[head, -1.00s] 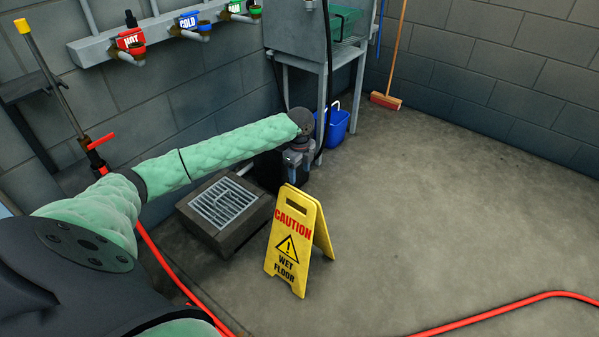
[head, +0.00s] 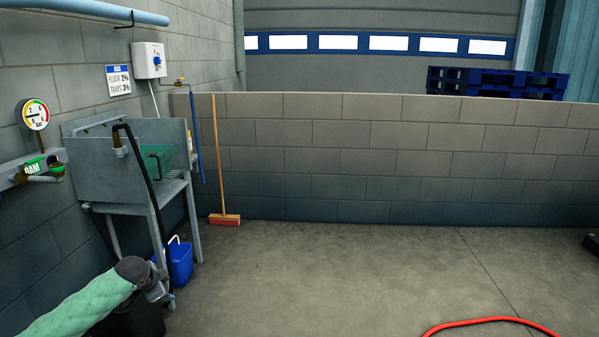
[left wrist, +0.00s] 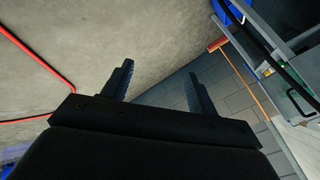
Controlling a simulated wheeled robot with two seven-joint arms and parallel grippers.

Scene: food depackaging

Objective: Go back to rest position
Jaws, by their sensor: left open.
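My left arm comes in at the lower left of the head view, in a green quilted sleeve. My left gripper (head: 158,290) is small there, in front of the sink stand's legs and the blue bucket. In the left wrist view my left gripper (left wrist: 160,85) shows two dark fingers spread apart, with nothing between them but floor and wall behind. My right gripper is not in either view.
A metal sink stand (head: 120,170) holds a green crate (head: 158,160). A blue bucket (head: 180,262) stands below. A broom (head: 224,218) leans on the low block wall (head: 400,160). A red hose (head: 490,321) lies at the front right. The middle floor is clear.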

